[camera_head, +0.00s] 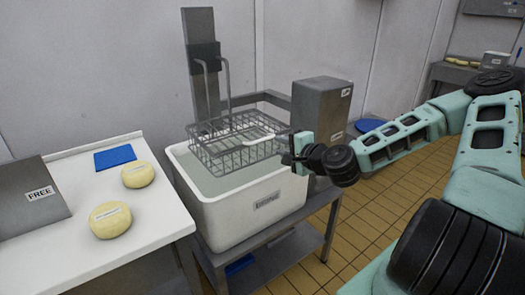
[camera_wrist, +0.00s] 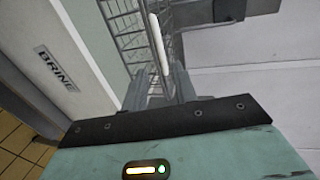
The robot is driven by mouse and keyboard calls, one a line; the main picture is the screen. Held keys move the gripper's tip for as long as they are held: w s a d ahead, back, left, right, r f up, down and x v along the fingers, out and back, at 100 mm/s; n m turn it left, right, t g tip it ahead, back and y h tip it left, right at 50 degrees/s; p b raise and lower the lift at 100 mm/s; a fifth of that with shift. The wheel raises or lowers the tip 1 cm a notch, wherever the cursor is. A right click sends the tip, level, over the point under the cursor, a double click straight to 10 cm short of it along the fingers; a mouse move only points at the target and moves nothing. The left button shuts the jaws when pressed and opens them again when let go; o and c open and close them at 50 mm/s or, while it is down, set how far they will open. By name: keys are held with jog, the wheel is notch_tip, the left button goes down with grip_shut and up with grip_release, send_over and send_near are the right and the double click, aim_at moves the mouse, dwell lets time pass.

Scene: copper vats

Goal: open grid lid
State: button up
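The grid lid (camera_head: 225,124) is the wire top of a wire basket (camera_head: 240,150) and looks lowered onto it. A white handle bar (camera_head: 258,139) lies along its near right edge. The basket hangs over a white tub of liquid (camera_head: 255,205), labelled BRINE in the wrist view (camera_wrist: 57,70). My gripper (camera_head: 288,159) is at the tub's right rim, just right of the handle. In the wrist view my gripper (camera_wrist: 160,88) is open, and the handle (camera_wrist: 157,42) lines up with the gap between its fingers. Whether they touch it is unclear.
A grey lift column (camera_head: 203,70) stands behind the tub, and a grey box (camera_head: 321,112) stands at its back right. A white table (camera_head: 150,215) at left holds two cheeses (camera_head: 111,220), a blue pad (camera_head: 115,157) and a FREE sign (camera_head: 32,197). Tiled floor is open at right.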

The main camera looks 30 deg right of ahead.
aim_at(264, 140)
jog(key=b+x, duration=0.1)
jog(key=x, duration=0.7)
jog(key=shift+w, duration=0.25)
jog(key=shift+x, duration=0.8)
grip_shut()
